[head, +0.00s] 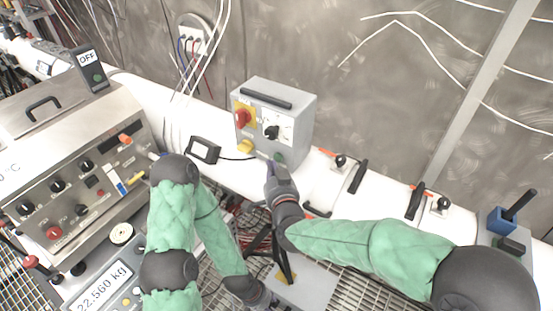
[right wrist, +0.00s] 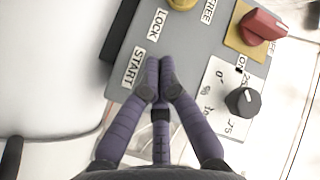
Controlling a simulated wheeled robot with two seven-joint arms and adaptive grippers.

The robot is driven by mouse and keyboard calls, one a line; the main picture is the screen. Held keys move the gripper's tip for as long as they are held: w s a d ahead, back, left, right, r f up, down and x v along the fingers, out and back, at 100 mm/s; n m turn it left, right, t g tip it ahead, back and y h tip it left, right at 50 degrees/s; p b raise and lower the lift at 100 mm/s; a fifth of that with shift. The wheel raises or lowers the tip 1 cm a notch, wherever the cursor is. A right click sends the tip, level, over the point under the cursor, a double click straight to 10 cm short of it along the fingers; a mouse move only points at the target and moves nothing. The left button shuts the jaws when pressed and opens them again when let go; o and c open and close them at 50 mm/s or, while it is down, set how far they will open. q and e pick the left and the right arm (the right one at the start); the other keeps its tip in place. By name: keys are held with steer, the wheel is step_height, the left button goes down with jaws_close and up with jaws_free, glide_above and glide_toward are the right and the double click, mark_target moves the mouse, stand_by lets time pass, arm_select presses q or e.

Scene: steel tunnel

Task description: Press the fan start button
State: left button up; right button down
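The grey control box (head: 301,108) stands on the white pipe in the head view. A small green button (head: 279,157) shows at its lower front, just above my right gripper (head: 275,172). In the right wrist view the box face carries a START label (right wrist: 133,68). My right gripper (right wrist: 160,82) is shut and empty, its fingertips together beside that label. The fingers cover the spot next to START, so the button is hidden there and contact cannot be told. My left arm folds downward in the head view; its gripper is too unclear to read near the bottom middle.
The box also bears a red switch (head: 242,117), a black dial (head: 271,132) and a yellow button (head: 245,146). An instrument case (head: 70,160) fills the left. Black handles (head: 357,176) line the pipe at right.

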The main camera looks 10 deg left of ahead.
steer(key=shift+w, duration=0.15)
steer(key=shift+w+d+b, duration=0.15)
steer(key=shift+w+b, duration=0.1)
steer(key=shift+b, duration=0.05)
steer(key=shift+w, duration=0.15)
stand_by(0.4)
steer(key=shift+s+a, duration=0.2)
steer(key=shift+s, duration=0.4)
steer(key=s, duration=0.2)
steer(key=s+a, duration=0.2)
steer(key=s, duration=0.1)
steer(key=shift+s+p, duration=0.3)
stand_by(0.4)
stand_by(0.6)
